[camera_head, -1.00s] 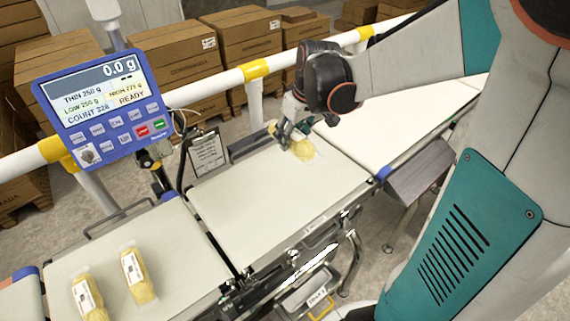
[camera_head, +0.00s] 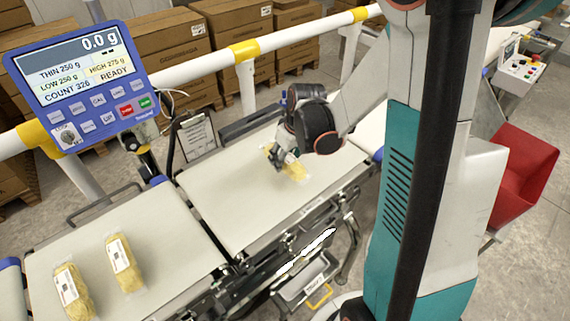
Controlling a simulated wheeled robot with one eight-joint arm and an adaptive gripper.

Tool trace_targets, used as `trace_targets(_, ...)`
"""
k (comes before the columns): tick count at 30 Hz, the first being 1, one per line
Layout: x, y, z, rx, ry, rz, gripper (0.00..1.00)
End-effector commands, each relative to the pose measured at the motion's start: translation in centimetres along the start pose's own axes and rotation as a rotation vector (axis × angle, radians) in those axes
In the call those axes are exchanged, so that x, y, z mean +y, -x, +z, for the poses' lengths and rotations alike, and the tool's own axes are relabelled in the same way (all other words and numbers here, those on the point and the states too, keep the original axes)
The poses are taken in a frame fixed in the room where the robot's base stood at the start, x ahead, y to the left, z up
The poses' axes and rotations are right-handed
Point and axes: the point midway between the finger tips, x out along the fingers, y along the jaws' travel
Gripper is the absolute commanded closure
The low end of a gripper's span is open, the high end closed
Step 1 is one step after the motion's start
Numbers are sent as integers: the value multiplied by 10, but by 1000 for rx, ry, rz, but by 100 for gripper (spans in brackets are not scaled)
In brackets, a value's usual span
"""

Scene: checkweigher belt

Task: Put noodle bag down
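A yellow noodle bag (camera_head: 296,171) is at my gripper (camera_head: 283,158), over the right part of the middle weighing belt (camera_head: 225,195). The gripper's fingers overlap the bag's upper left end. I cannot tell whether they grip it or whether the bag touches the belt. Two more noodle bags, one at the left (camera_head: 73,292) and one beside it (camera_head: 124,262), lie on the left belt (camera_head: 165,225). The blue scale display (camera_head: 88,85) reads 0.0 g and READY.
A white rail (camera_head: 200,70) runs behind the belts, with cartons (camera_head: 170,50) beyond it. A clipboard (camera_head: 196,137) stands at the belt's back edge. A red bin (camera_head: 525,175) and a button box (camera_head: 520,65) are at the right. The middle belt's left part is clear.

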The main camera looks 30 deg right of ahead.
Motion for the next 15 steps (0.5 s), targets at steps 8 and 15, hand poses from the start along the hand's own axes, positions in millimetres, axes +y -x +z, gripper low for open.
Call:
trace_targets(8,0,-25,7,0,0,0,85)
trace_targets(15,0,-27,8,0,0,0,85)
